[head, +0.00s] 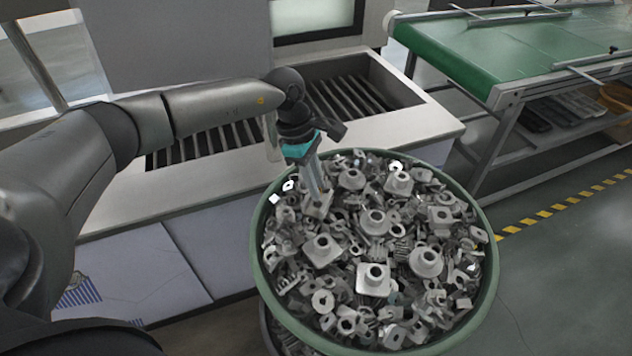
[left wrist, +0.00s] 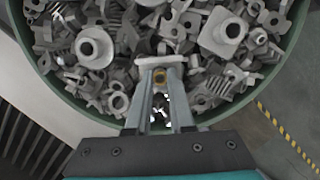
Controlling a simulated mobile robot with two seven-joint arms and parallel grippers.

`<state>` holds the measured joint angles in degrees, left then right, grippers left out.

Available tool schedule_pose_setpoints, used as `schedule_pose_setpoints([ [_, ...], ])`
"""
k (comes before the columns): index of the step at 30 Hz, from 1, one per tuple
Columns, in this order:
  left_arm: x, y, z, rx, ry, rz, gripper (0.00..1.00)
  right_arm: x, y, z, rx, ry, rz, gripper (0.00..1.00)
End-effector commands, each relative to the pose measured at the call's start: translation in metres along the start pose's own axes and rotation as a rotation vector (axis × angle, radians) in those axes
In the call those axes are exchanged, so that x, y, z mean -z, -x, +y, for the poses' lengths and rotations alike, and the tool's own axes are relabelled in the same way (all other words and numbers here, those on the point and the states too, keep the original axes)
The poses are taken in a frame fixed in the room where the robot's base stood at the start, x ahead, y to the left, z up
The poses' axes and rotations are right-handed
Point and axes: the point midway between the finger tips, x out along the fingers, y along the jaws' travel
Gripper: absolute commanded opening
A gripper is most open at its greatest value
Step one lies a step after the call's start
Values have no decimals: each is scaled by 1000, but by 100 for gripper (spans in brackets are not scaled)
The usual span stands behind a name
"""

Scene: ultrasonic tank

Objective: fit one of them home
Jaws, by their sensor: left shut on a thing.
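A round green bin (head: 257,272) is heaped with grey metal parts. Several square-flanged parts with a round hollow boss lie on top, such as this flanged part (head: 374,280) near the front; another flanged part (left wrist: 95,47) shows in the left wrist view. My left gripper (head: 319,193) points down into the bin's far left side. It is shut on a small grey metal part (left wrist: 160,61), with a brass-coloured spot between the fingertips. The held part is at the heap's surface; I cannot tell whether it touches other parts. My right gripper is not in view.
Behind the bin stands a pale tank (head: 425,121) with a dark slatted recess (head: 350,95), partly hidden by my left arm. A green-topped conveyor table (head: 480,50) stands at the back right. Yellow-black tape (head: 530,229) marks the open floor at right.

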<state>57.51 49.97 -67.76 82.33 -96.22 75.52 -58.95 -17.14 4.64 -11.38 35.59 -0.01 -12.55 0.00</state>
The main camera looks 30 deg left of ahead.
Motion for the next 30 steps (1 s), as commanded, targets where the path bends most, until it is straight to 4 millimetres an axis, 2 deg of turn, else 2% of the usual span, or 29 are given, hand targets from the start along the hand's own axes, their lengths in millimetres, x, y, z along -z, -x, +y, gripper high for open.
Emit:
schedule_pose_setpoints([
  [30,1,-5,0,0,0,0,0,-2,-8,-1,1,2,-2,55],
])
